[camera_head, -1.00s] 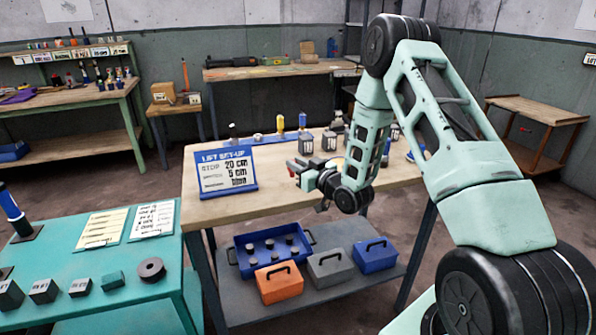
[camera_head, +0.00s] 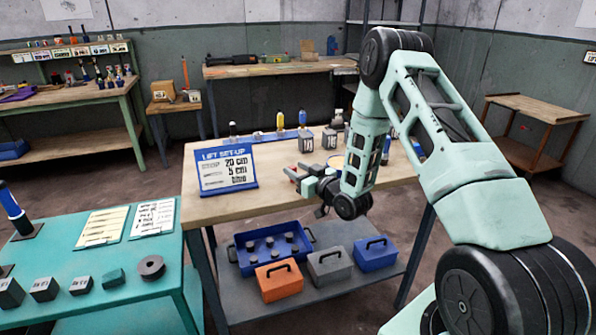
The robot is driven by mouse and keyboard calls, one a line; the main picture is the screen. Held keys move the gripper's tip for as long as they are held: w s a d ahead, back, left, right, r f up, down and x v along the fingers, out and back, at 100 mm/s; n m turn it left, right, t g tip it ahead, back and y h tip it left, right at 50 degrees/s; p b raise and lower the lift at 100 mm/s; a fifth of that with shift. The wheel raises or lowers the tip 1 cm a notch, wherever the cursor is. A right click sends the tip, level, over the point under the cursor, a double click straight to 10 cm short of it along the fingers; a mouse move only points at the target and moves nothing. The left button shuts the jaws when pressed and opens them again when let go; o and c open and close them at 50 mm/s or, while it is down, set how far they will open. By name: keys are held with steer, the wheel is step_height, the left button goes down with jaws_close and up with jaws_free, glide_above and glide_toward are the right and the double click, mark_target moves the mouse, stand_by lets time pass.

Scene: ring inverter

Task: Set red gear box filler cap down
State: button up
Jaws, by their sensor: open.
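My gripper (camera_head: 297,175) is at the front middle of the wooden table (camera_head: 225,208), just right of the blue lift set-up sign. Its fingers point left and are open. A small reddish patch, perhaps the red gear box filler cap (camera_head: 303,167), shows right by the fingers. It is too small and too covered by the gripper to tell its shape, or whether it touches the table or a finger.
The sign (camera_head: 226,172) stands close left of the gripper. Black weights (camera_head: 306,143) and several upright tools stand behind. A lower shelf holds a blue tray (camera_head: 240,267) and toolboxes. A teal bench (camera_head: 130,255) is at the left. Bare tabletop lies along the front edge.

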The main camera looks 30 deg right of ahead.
steer(key=s+d+b, duration=0.1)
steer(key=s+b, duration=0.1)
steer(key=s, duration=1)
steer(key=a+r+n+g+y, duration=0.15)
steer(key=a+n+g, duration=0.25)
steer(key=a+g, duration=1.05)
steer(key=s+a+r+g+h, duration=0.1)
steer(key=s+a+r, duration=0.1)
steer(key=s+a, duration=0.3)
steer(key=s+a+r+n+g+h, duration=0.1)
steer(key=s+a, duration=0.4)
steer(key=s, duration=0.8)
steer(key=s+a+r+n+g+h, duration=0.1)
steer(key=s+a+r, duration=0.2)
steer(key=s+a, duration=0.3)
steer(key=s, duration=0.3)
steer(key=shift+r, duration=0.35)
steer(key=shift+s+a, duration=0.1)
step_height(320, 180, up, 2)
steer(key=shift+r+p, duration=0.25)
steer(key=shift+p, duration=0.85)
